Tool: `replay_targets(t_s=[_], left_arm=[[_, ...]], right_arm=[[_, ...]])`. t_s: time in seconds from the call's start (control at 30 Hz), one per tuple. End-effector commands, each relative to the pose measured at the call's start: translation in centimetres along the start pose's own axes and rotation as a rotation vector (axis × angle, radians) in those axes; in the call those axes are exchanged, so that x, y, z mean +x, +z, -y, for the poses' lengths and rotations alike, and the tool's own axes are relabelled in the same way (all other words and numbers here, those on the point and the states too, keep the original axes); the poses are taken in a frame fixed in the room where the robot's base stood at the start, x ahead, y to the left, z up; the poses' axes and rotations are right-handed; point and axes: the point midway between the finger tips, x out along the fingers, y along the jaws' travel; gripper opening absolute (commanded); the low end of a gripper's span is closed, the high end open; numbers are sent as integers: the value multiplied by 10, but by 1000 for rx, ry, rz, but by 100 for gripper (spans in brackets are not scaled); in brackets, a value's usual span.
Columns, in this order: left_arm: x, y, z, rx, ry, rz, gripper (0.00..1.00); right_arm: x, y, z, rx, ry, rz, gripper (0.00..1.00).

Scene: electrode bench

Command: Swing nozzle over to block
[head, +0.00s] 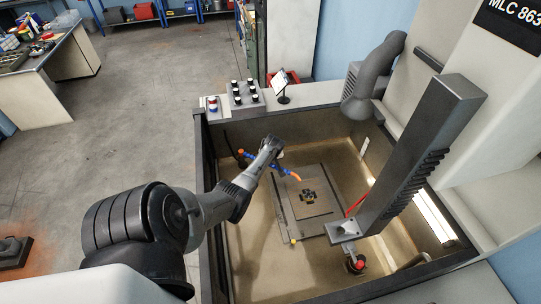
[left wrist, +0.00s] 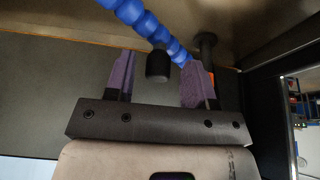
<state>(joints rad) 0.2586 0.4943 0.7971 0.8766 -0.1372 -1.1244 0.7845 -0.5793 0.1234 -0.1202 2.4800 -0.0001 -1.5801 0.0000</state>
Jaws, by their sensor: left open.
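The nozzle is a segmented blue hose with an orange tip (head: 296,176); in the head view it curves from the tank's left wall toward the block. Its blue segments (left wrist: 150,27) cross the top of the left wrist view. The block (head: 308,196), dark with yellowish marks, sits on a square plate (head: 328,208) in the tank. The tip is a little above and left of the block in the picture. My left gripper (left wrist: 160,85) is open, with purple fingers apart and a black round knob (left wrist: 158,66) showing between them. Contact with the hose cannot be told. My right gripper does not show.
The tank's walls (head: 205,160) surround the plate. A grey machine column (head: 420,150) hangs over the right side, with a red-marked part (head: 358,264) below it. A box with black knobs (head: 245,94) and a small white display (head: 281,84) stand on the back ledge.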

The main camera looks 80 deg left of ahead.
Motion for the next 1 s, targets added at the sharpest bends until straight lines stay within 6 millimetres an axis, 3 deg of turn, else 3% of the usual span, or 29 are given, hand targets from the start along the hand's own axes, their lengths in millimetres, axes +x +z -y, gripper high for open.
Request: replay_targets(t_s=[0.5, 1.0], left_arm=[[-61, -3, 0, 1, -1, 0, 50], [-122, 0, 0, 0, 1, -2, 50]], right_arm=[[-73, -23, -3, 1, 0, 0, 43], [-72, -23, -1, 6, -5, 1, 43]])
